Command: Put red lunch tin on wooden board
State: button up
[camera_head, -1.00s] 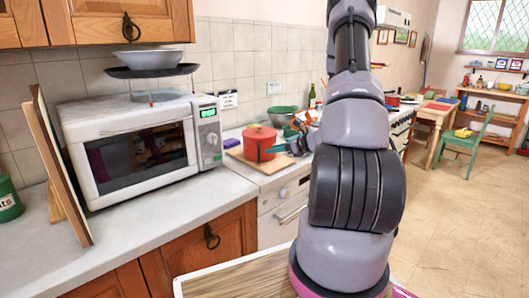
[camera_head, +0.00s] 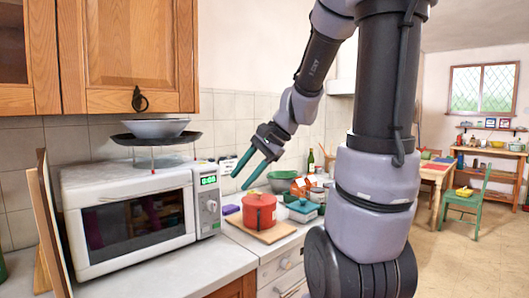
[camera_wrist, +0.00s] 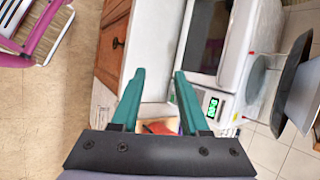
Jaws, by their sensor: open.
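A round red lidded container (camera_head: 259,212), which looks like a pot and may be the red lunch tin, sits upright on the wooden board (camera_head: 281,233) on the counter right of the microwave. My gripper (camera_head: 241,182) is open and empty, above the container and apart from it, fingers pointing down-left. In the wrist view my gripper's teal fingers (camera_wrist: 159,74) are spread with nothing between their tips. A small part of something red (camera_wrist: 158,128) shows low between the fingers there, mostly hidden by the gripper body.
A white microwave (camera_head: 135,215) with a bowl (camera_head: 157,128) on a black pan stands to the left. A teal box (camera_head: 302,207), a green bowl (camera_head: 281,181) and a bottle (camera_head: 311,163) crowd the counter on the right. The front counter (camera_head: 180,275) is clear. A cabinet (camera_head: 130,60) hangs above.

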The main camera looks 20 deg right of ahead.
jog(key=s+d+r+n+t+h, duration=0.1)
jog(key=s+r+n+t+h, duration=0.2)
jog(key=s+r+n, duration=0.4)
jog(key=shift+s+d+r+h, duration=0.3)
jog(key=shift+s+h, duration=0.5)
jog(key=shift+s, duration=0.65)
